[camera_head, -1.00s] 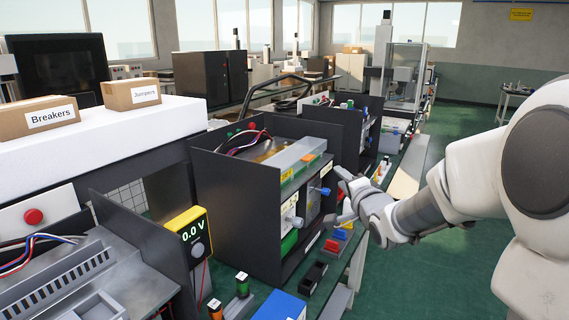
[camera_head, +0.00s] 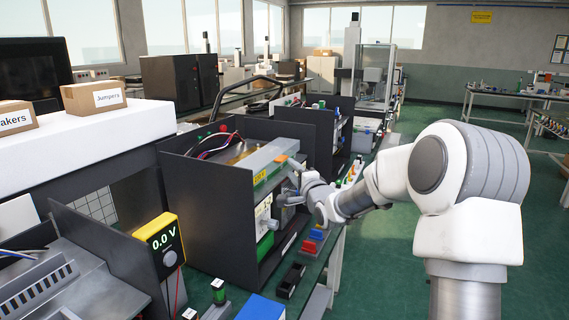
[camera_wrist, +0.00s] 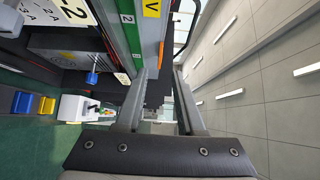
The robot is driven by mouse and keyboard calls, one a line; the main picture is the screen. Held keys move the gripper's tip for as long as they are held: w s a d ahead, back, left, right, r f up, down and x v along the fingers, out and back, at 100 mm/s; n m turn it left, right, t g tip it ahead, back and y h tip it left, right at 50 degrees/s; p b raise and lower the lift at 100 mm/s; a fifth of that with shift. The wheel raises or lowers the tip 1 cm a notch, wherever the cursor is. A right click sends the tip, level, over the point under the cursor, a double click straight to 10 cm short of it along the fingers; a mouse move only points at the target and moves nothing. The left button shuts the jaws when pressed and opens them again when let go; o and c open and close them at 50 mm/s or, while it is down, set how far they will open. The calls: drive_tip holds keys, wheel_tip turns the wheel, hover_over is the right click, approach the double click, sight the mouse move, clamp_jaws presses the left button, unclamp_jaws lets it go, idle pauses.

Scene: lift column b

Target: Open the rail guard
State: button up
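In the wrist view a grey bar with a yellow "V" label (camera_wrist: 151,9) and a green numbered strip (camera_wrist: 131,38) lie just beyond my left finger. My gripper (camera_wrist: 160,72) is open, with nothing clearly between its fingers. Contact cannot be told.
A blue knob (camera_wrist: 92,78) sticks out of the panel. Red and blue blocks (camera_head: 313,241) and a black tray (camera_head: 290,281) lie on the bench edge. A yellow meter reading 0.0 V (camera_head: 162,244) stands left.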

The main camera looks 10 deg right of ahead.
sight(269, 161)
drive_tip(key=w+a, duration=0.1)
drive_tip(key=w, duration=0.6)
drive_tip(key=shift+a, duration=0.2)
clamp_jaws()
idle(1.3)
